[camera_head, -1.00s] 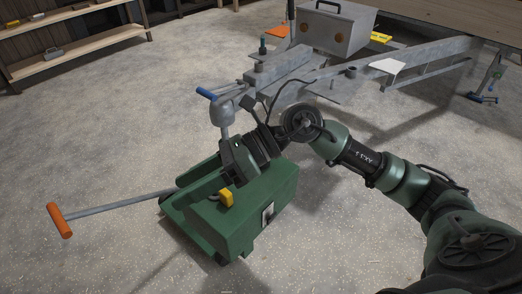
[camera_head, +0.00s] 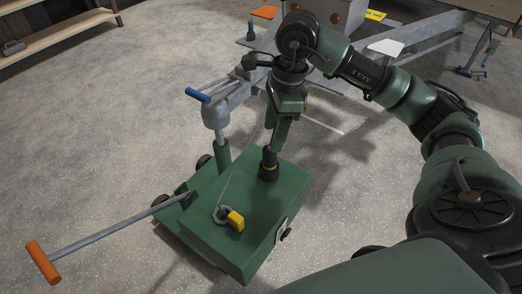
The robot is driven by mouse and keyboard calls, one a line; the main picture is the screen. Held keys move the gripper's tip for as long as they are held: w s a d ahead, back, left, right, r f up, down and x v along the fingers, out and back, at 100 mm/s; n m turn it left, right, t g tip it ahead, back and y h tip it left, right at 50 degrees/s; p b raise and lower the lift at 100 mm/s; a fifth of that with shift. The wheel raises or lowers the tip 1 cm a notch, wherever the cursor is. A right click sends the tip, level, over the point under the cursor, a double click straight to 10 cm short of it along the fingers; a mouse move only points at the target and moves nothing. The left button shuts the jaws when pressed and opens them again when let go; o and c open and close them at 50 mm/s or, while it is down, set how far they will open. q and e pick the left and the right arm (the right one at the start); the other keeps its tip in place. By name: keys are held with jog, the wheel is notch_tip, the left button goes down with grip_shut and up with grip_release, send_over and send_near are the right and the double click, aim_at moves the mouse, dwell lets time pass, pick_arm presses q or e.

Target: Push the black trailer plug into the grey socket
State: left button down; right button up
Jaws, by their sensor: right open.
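A thin grey cable runs from near the gripper down to a grey ring on the box. I cannot make out the grey socket for certain; a light plate with a black part (camera_head: 284,231) sits on the box's right side. My left gripper is not in view.
A yellow block (camera_head: 235,220) sits on the box beside the grey ring. A grey trailer coupling with a blue handle (camera_head: 198,95) stands behind it. An orange-ended handle (camera_head: 43,263) reaches out left. The floor at left is clear.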

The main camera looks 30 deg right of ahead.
aim_at(270, 153)
jog(key=f, duration=0.5)
jog(key=a+f+b, duration=0.1)
jog(key=f, duration=0.1)
jog(key=shift+f, duration=0.15)
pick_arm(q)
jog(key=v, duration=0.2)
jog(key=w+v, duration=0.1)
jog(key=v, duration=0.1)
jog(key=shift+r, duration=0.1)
pick_arm(e)
grip_shut()
